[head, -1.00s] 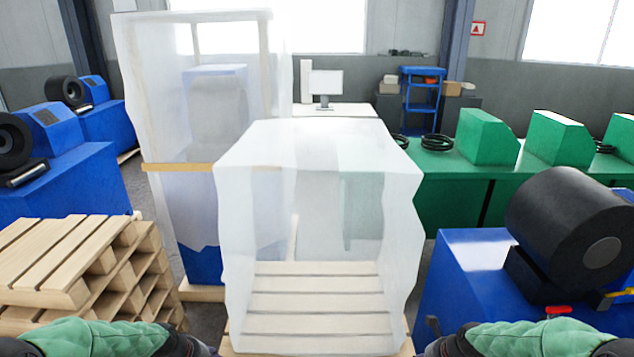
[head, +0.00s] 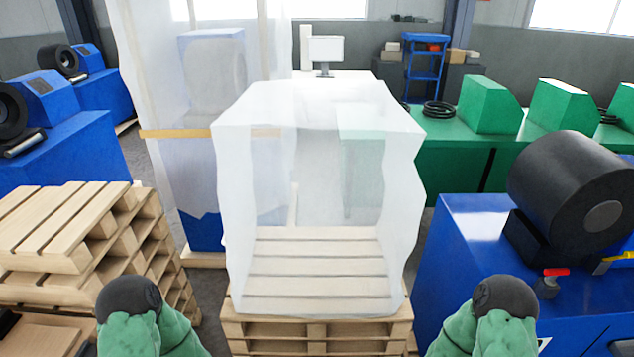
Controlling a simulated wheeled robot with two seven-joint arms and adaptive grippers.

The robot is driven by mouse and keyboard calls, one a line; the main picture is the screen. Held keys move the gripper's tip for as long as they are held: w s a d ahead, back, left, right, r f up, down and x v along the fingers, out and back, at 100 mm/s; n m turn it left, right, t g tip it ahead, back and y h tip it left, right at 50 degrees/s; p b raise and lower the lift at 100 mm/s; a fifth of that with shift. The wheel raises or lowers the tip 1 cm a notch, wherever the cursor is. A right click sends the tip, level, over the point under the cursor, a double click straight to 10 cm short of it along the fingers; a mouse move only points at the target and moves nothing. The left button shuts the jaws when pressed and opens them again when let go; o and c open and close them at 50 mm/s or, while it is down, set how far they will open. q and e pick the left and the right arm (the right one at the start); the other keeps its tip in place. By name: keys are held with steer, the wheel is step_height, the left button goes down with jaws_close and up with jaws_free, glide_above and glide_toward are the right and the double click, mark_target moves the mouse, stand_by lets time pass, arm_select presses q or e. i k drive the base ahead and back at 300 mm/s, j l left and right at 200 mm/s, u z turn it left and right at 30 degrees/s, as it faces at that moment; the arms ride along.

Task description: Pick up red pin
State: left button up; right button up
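The red pin (head: 556,271) is a small red handle-like piece on a dark round base. It stands upright at the front of the blue machine on the right, below the large black roller. Both my arms show at the bottom edge, in green covers with dark rounded ends. No fingers of either gripper are visible. My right arm is left of the pin and apart from it. My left arm is far away, by the stacked pallets.
The blue machine (head: 470,255) with its black roller (head: 575,190) fills the right. A yellow lever (head: 617,256) sits beside the pin. A film-wrapped pallet (head: 318,330) stands ahead in the middle, and stacked wooden pallets (head: 75,235) stand at the left. Green machines (head: 488,104) line the back right.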

mark_target(553, 272)
steer(key=z, duration=1.65)
